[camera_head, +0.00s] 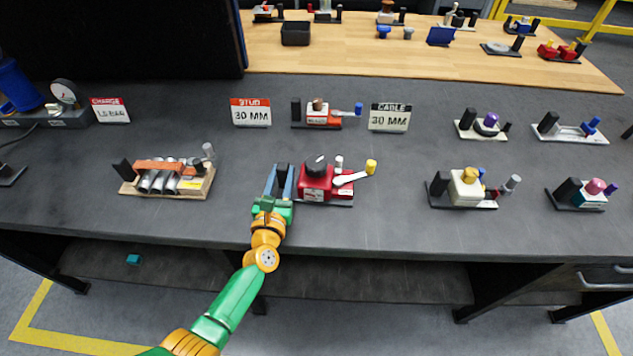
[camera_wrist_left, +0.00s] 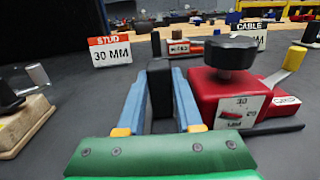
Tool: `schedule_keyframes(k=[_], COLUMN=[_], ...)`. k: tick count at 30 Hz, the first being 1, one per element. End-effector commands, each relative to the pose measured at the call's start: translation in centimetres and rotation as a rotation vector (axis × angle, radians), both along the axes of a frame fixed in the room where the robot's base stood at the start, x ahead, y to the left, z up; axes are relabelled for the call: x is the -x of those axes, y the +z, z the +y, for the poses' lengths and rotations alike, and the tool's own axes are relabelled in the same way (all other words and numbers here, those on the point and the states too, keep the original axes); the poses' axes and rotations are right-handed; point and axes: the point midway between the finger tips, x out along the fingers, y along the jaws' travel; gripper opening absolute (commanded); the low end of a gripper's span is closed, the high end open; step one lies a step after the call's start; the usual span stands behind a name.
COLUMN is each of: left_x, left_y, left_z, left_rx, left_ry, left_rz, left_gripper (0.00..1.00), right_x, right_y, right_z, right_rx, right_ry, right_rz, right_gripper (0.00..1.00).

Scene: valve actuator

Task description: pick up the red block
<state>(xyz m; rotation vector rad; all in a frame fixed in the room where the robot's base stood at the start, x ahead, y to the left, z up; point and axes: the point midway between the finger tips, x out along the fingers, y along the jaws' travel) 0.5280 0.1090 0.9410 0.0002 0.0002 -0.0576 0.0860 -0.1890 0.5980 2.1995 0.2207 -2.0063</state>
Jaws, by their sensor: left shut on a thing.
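The red block (camera_head: 313,186) sits on a dark base plate on the grey bench, with a black knob on top and a cream lever with a yellow end at its right. In the left wrist view the red block (camera_wrist_left: 215,98) is just right of the fingers, with a white "30" label on its front. My left gripper (camera_head: 281,171) is shut on a black upright post (camera_wrist_left: 159,78) at the left end of this unit, one blue finger on each side. The post's foot is hidden by the gripper. My right gripper is not in view.
Behind stand the STUD sign (camera_head: 250,112), the CABLE sign (camera_head: 389,118) and an orange-red unit (camera_head: 320,118). A wooden-based unit (camera_head: 165,180) is to the left, and a cream unit (camera_head: 465,189) to the right.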

Motion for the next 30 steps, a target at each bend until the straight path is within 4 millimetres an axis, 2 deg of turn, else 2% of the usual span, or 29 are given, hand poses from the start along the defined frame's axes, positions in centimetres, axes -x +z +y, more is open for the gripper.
schedule_keyframes(k=[15,25,30], left_x=[0.0,0.1,3.3], left_y=[0.3,3.9,3.5], left_z=[0.0,0.0,0.2], left_rx=[0.004,0.009,0.004], left_ry=[0.001,0.003,0.002], left_rz=[-0.001,-0.005,0.0], left_gripper=[0.0,0.0,0.0], right_x=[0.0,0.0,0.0], right_y=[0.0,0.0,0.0], right_z=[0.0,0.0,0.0], right_rx=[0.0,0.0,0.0], right_ry=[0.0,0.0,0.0], right_rz=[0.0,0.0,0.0], right_gripper=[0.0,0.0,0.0])
